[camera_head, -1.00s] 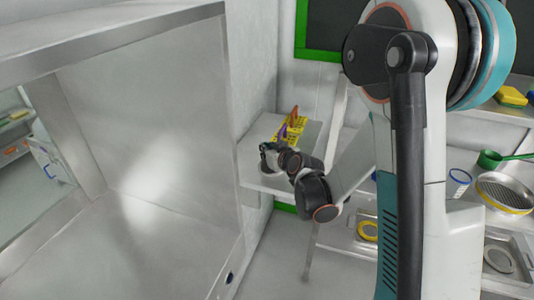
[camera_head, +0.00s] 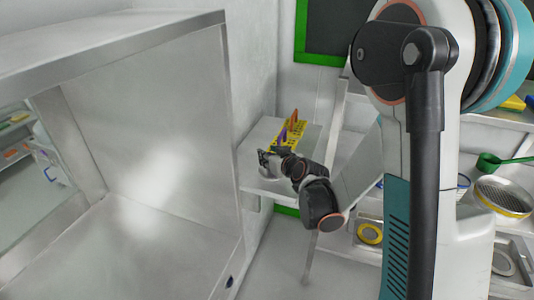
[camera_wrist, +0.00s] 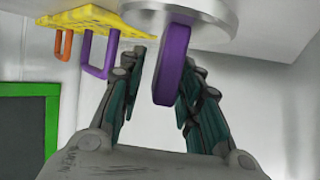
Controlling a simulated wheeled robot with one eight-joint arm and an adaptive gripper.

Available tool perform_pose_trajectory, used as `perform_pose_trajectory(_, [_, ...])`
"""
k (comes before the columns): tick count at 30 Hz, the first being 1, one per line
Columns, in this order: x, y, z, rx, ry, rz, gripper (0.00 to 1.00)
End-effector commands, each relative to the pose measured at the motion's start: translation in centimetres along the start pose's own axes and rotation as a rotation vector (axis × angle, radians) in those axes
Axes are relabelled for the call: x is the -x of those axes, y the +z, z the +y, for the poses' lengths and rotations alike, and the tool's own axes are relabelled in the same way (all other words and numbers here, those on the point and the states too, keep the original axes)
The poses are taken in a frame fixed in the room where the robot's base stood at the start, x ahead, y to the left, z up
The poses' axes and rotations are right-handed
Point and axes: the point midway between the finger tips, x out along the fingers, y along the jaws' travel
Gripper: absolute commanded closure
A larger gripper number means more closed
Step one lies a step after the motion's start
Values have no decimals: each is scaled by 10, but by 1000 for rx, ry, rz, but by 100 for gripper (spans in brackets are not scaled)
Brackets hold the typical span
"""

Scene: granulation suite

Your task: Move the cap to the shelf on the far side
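The cap (camera_wrist: 212,14) is a pale metallic disc with an upright purple grip (camera_wrist: 172,66). In the wrist view it sits against the light shelf surface (camera_wrist: 265,32), which appears at the top of the picture. My gripper (camera_wrist: 165,75) has its fingers on either side of the purple grip. A gap shows between the left finger and the grip; the right finger overlaps its edge in view, so contact there is unclear. In the head view my gripper (camera_head: 266,158) is low over the front part of the small wall shelf (camera_head: 256,138), largely hiding the cap.
A yellow perforated rack (camera_head: 290,138) with purple and orange handles stands on the shelf just behind my gripper. A large steel cabinet (camera_head: 150,130) fills the left. A green scoop (camera_head: 489,162) and a round sieve (camera_head: 503,194) lie on the right.

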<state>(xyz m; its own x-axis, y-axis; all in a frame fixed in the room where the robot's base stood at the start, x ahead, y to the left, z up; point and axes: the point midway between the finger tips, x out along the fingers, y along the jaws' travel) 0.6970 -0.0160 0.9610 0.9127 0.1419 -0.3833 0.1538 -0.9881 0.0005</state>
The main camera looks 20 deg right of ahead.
Motion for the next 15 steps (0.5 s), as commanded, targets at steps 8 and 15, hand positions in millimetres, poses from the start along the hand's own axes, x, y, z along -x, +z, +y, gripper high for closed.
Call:
perform_pose_trajectory(8, [60,-2,0,-2,1,0,68])
perform_pose_trajectory(15, [91,-1,0,-1,1,0,68])
